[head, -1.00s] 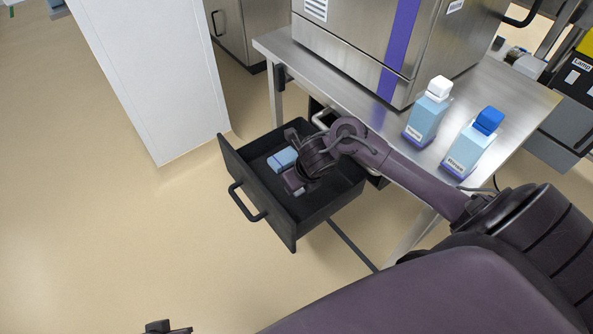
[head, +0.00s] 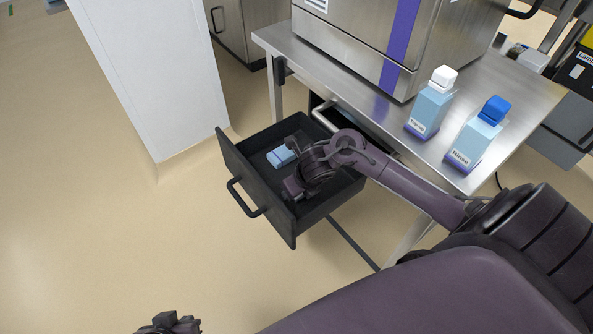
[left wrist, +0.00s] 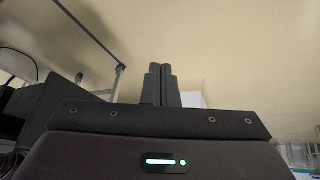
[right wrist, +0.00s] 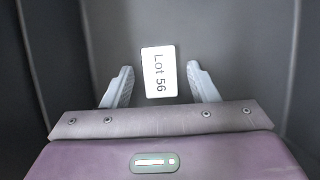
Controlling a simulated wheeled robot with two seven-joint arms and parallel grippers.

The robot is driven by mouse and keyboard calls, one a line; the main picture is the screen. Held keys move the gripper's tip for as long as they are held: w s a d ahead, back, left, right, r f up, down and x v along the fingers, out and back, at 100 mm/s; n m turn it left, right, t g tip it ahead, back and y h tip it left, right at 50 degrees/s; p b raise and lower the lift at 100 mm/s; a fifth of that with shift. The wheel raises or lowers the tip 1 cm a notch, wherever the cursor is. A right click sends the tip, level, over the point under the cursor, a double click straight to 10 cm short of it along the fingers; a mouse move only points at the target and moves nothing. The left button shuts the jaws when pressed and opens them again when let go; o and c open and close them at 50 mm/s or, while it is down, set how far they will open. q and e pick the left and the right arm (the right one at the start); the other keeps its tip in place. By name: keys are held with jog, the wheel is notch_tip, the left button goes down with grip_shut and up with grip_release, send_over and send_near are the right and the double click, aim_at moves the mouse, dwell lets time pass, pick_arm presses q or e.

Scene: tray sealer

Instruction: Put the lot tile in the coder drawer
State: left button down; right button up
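The lot tile (right wrist: 158,72), a white plate printed "Lot 56", lies on the dark floor of the open drawer (head: 243,180). In the right wrist view it lies between the fingertips of my right gripper (right wrist: 158,86), with a gap on both sides. That gripper is open, down inside the drawer; in the head view my own arm covers much of it and I cannot clearly make out the tile there. My left gripper (left wrist: 160,85) is shut with nothing between its fingers, over the floor away from the drawer; it shows at the bottom edge of the head view (head: 170,325).
A white-capped bottle (head: 430,108) and a blue-capped Rinse bottle (head: 475,140) stand on the steel table (head: 365,100) beside the steel machine (head: 350,45). A white column (head: 150,80) stands left. Floor at left is clear.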

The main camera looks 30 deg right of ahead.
jog(key=shift+r, duration=0.15)
pick_arm(q)
jog(key=s+a+r+n+g+y+p, duration=0.1)
jog(key=s+a+g+y+p, duration=0.1)
jog(key=a+p, duration=0.3)
jog(key=shift+s+a+r+g, duration=0.3)
jog(key=shift+a+r+g, duration=0.1)
jog(key=shift+a+g, duration=0.35)
pick_arm(e)
jog(key=v, duration=1.2)
pick_arm(q)
jog(key=shift+d, duration=0.1)
